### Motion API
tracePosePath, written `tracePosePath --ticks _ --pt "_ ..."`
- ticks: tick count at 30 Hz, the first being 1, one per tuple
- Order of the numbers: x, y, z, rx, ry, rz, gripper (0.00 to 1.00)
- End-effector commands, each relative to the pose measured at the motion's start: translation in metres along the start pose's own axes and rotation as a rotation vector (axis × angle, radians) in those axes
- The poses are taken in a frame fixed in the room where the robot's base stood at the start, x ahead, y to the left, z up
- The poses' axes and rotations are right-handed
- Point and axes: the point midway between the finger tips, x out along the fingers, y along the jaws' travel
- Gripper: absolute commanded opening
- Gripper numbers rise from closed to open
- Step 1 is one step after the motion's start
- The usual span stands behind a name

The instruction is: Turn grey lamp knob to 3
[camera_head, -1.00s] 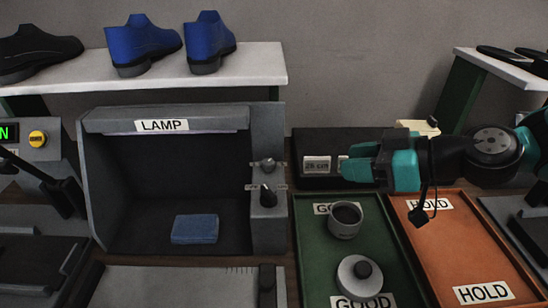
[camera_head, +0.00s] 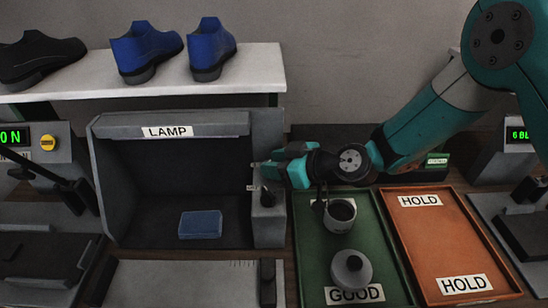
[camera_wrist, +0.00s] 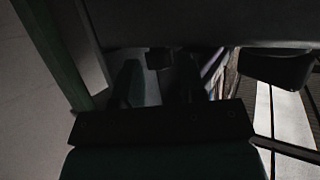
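The lamp box (camera_head: 188,190) stands left of centre in the head view, labelled LAMP, with a control panel (camera_head: 268,226) on its right side. My gripper (camera_head: 258,164) points left at the upper part of this panel and covers the grey upper knob. A dark lower knob (camera_head: 267,197) shows just below my gripper. In the dark wrist view, the two fingers (camera_wrist: 157,88) stand apart with a lighter gap between them. A small dark block (camera_wrist: 158,58), perhaps the knob, shows at the far end of that gap. Contact and the knob's setting cannot be made out.
A blue block (camera_head: 200,224) lies inside the lamp box. The green GOOD tray (camera_head: 308,262), holding a cup (camera_head: 340,215) and a round lidded piece (camera_head: 351,270), lies below my arm. The orange HOLD tray (camera_head: 440,245) is empty. Blue shoes (camera_head: 146,50) stand on the shelf above.

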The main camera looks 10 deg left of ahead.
Motion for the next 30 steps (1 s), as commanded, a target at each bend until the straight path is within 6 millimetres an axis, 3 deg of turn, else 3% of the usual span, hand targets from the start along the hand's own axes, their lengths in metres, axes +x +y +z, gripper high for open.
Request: tracePosePath --ticks 11,15,16,20,30 --pt "0.0062 -0.0002 0.0004 0.001 0.000 0.000 0.38" --pt "0.0060 -0.0001 0.0003 0.000 0.000 0.000 0.06" --pt "0.0060 -0.0001 0.0003 0.000 0.000 0.000 0.03" --pt "0.0063 -0.0008 0.0006 0.005 -0.002 0.011 0.04" --pt "0.0061 -0.0045 -0.0005 0.093 -0.005 0.223 0.04"
